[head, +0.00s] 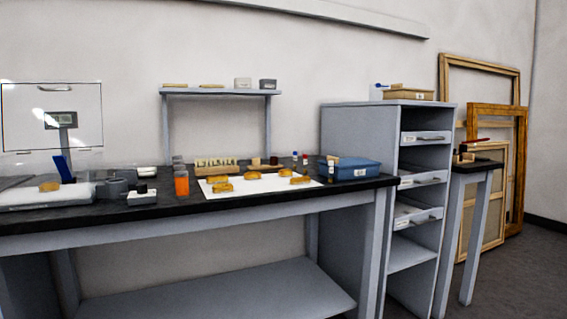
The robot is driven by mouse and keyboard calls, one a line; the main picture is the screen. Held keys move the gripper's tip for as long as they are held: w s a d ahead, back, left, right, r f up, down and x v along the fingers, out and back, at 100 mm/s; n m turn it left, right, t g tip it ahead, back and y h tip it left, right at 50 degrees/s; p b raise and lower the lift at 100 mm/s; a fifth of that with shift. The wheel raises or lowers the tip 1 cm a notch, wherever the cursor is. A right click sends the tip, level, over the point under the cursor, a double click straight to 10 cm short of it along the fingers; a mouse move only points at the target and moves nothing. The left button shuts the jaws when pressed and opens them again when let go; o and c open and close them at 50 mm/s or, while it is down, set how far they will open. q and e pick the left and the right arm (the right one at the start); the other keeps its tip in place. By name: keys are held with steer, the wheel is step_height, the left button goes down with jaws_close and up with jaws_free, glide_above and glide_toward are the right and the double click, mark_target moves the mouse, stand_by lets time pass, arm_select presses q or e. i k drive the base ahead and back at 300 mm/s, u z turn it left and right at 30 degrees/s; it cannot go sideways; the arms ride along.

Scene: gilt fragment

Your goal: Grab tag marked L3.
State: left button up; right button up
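No tag can be read as L3 from here; all lettering is too small. A small wooden rack (216,166) holding several pale upright pieces stands at the back of a white sheet (259,184) on the dark bench; whether these pieces are tags I cannot tell. Several gilt fragments (222,187) lie on the sheet. Pale labels with dark marks show on a blue bin (349,168) at the bench's right end and on the drawers (425,138) of the grey cabinet. Neither of my grippers is in view.
The dark bench (110,212) spans the left and middle. A clear enclosure (50,130) and orange bottle (181,185) stand on it. A small shelf (220,91) is above. The cabinet (352,130), a side table (478,166) and leaning frames (497,120) are at right. Floor (520,270) is open at far right.

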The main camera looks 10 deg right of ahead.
mark_target(200, 163)
steer(key=z, duration=0.2)
steer(key=i, duration=1.45)
steer(key=u, duration=0.8)
